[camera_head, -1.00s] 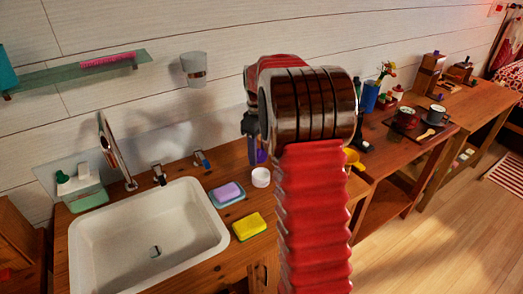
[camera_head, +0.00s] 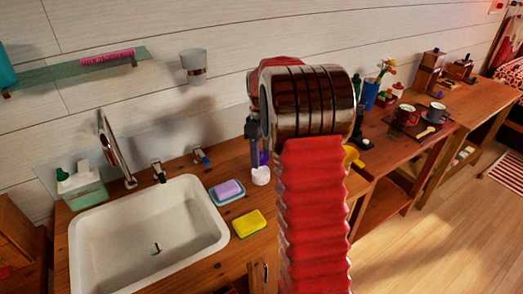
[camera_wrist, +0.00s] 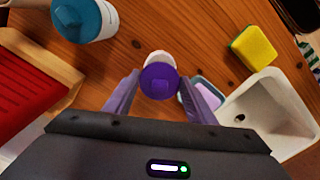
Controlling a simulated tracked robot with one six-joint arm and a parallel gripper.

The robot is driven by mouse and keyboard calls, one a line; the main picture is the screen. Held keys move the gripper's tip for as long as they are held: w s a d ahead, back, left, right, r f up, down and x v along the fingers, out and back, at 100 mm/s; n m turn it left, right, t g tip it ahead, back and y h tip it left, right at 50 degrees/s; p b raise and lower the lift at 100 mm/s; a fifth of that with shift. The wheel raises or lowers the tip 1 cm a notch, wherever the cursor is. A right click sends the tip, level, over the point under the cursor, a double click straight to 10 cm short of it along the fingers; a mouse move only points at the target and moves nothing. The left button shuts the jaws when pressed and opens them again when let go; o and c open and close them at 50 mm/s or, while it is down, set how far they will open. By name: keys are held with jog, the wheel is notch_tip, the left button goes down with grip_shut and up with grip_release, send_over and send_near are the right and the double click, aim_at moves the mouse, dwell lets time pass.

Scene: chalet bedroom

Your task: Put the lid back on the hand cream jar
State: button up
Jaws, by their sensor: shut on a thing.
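The hand cream jar (camera_head: 261,178) is a small white pot standing on the wooden counter, right of the soap dish. In the wrist view the jar (camera_wrist: 158,57) shows partly behind the purple lid (camera_wrist: 158,83). My gripper (camera_wrist: 160,86) is shut on the lid, with one purple finger on each side. In the head view a bit of the lid (camera_head: 264,158) shows just above the jar, beside my dark gripper (camera_head: 255,155). The lid overlaps the near part of the jar; I cannot tell whether they touch. My arm hides part of this area.
The white sink (camera_head: 150,235), a purple soap on its dish (camera_head: 228,192) and a yellow sponge (camera_head: 249,223) are to the left. In the wrist view a blue-and-white bottle (camera_wrist: 90,18) and a wooden box with red inside (camera_wrist: 35,80) stand left of the gripper.

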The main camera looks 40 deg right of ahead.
aim_at(262, 159)
jog(key=shift+f, duration=1.8)
jog(key=shift+s, duration=0.1)
jog(key=shift+f, duration=0.15)
dwell(1.1)
jog(key=o, duration=1.1)
jog(key=shift+o, duration=0.5)
jog(key=o, duration=0.4)
jog(key=shift+r, duration=0.2)
